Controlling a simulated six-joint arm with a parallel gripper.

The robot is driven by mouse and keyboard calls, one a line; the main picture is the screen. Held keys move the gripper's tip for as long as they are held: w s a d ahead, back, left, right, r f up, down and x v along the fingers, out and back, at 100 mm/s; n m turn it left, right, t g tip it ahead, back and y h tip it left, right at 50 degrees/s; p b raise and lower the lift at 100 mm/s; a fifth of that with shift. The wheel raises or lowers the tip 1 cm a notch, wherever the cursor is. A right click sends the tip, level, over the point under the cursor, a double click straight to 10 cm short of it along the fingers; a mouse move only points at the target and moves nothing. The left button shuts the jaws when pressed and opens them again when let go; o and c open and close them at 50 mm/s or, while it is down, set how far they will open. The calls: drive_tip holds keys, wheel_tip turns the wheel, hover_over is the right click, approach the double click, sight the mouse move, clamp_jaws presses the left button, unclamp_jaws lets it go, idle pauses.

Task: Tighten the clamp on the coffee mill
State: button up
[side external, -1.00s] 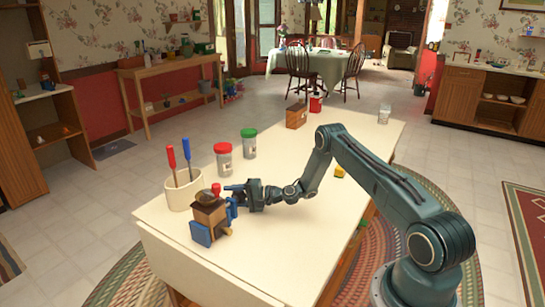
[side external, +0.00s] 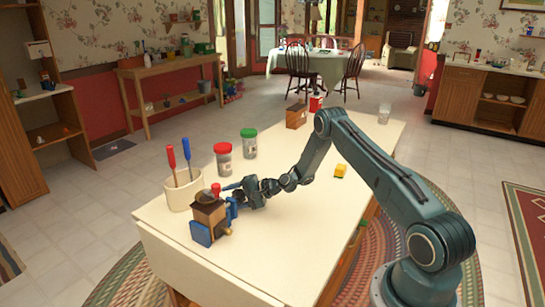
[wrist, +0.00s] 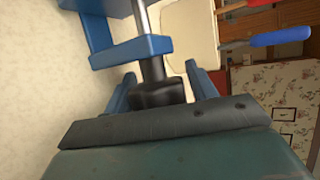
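The coffee mill (side external: 209,216) is a small wooden box with a dark rounded top, near the table's left end. Its blue clamp (side external: 201,234) is on its front and lower side; in the wrist view the blue bracket (wrist: 131,51) is crossed by a grey rod (wrist: 150,57) ending in a dark knob (wrist: 158,94). My gripper (side external: 238,197) is just right of the mill. In the wrist view my gripper (wrist: 160,78) has its blue fingers apart, one on each side of the knob. Narrow gaps seem to remain; firm contact cannot be seen.
A cream crock (side external: 183,191) with a red-handled and a blue-handled tool stands behind the mill. A red-lidded jar (side external: 223,158) and a green-lidded jar (side external: 249,144) stand further back. A yellow block (side external: 341,170) lies to the right. The table's front (side external: 270,260) is clear.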

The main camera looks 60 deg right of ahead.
drive_tip(key=shift+o, duration=0.8)
drive_tip(key=shift+f, duration=0.1)
drive_tip(key=shift+s+d, duration=0.1)
drive_tip(key=shift+s, duration=0.05)
drive_tip(key=shift+s+d+r, duration=0.2)
drive_tip(key=shift+s, duration=0.2)
drive_tip(key=shift+r+v, duration=0.1)
drive_tip(key=shift+v, duration=1.6)
drive_tip(key=shift+r+v, duration=0.15)
drive_tip(key=shift+v, duration=1.55)
drive_tip(key=shift+w, duration=0.1)
